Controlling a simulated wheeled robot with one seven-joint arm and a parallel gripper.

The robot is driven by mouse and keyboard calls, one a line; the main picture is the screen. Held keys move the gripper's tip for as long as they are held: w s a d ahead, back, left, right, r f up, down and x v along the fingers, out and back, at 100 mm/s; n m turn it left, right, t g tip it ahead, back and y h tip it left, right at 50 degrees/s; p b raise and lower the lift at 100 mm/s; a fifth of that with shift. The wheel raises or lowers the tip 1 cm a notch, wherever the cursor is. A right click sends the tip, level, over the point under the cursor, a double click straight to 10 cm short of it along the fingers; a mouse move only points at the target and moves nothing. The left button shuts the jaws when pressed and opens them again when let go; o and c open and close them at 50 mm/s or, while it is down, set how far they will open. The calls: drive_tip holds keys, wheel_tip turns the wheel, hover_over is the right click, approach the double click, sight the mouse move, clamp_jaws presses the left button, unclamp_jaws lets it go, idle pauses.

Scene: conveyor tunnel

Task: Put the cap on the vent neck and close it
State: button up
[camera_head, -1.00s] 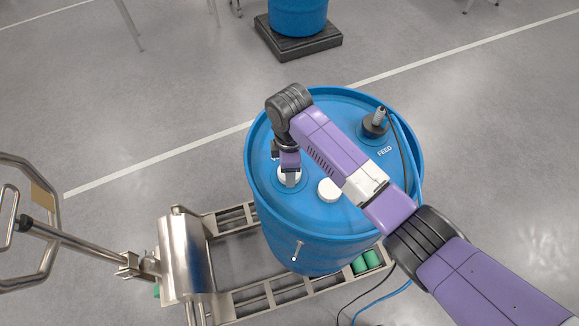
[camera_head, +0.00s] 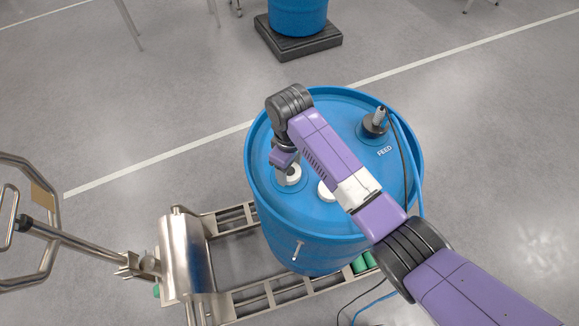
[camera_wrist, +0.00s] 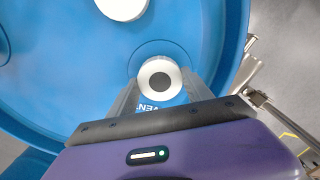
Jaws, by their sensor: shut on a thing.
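The blue drum (camera_head: 345,232) stands upright with its lid facing up. My gripper (camera_head: 286,168) points down at the left part of the lid. In the wrist view, the fingers of my gripper (camera_wrist: 160,85) lie on both sides of the white round cap (camera_wrist: 142,81), which has a dark round centre, and are shut on it. The cap sits over the spot with the partly covered "VENT" lettering (camera_wrist: 158,106). The vent neck is hidden below the cap, so I cannot tell how far the cap is seated.
A plain white disc (camera_wrist: 122,5) is on the lid nearby, partly behind my arm in the head view. The feed fitting (camera_head: 375,125) with hoses rises at the lid's right. A steel pallet truck (camera_head: 187,265) is at lower left. Another blue drum (camera_head: 298,15) stands behind.

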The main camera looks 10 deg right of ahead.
drive_tip(key=m, duration=0.5)
idle(0.3)
drive_tip(key=m, duration=0.5)
idle(0.4)
drive_tip(key=o, duration=1.5)
drive_tip(key=c, duration=0.3)
